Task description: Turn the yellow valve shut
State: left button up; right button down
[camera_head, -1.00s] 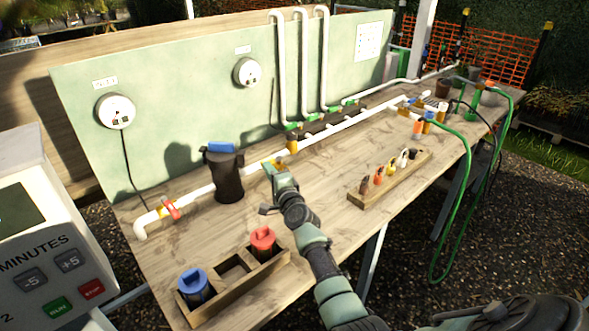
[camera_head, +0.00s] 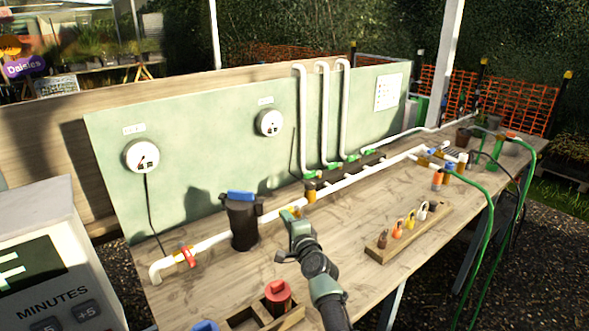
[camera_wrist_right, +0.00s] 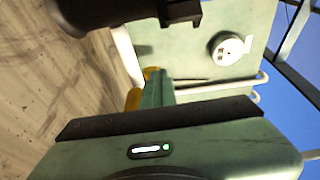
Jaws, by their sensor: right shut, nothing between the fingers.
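The yellow valve (camera_head: 285,212) sits on the white pipe, just right of the black filter housing. My right gripper (camera_head: 293,218) is at it, shut with nothing between its fingers, and covers most of it. In the right wrist view, yellow parts (camera_wrist_right: 133,99) show beside the closed fingers (camera_wrist_right: 157,88) against the white pipe. The handle's angle cannot be made out, nor whether the fingers touch it. My left gripper is not in view.
The black filter housing (camera_head: 243,222) stands close left of the gripper. A red-handled valve (camera_head: 188,256) is farther left on the pipe. A wooden rack of small tagged items (camera_head: 408,236) lies to the right. Open bench top (camera_head: 350,215) lies between.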

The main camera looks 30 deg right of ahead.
notch_tip(320, 180, up, 19)
jog(key=p, duration=0.1)
jog(key=shift+t+p, duration=0.3)
jog(key=shift+p, duration=0.05)
jog(key=shift+d+f, duration=0.1)
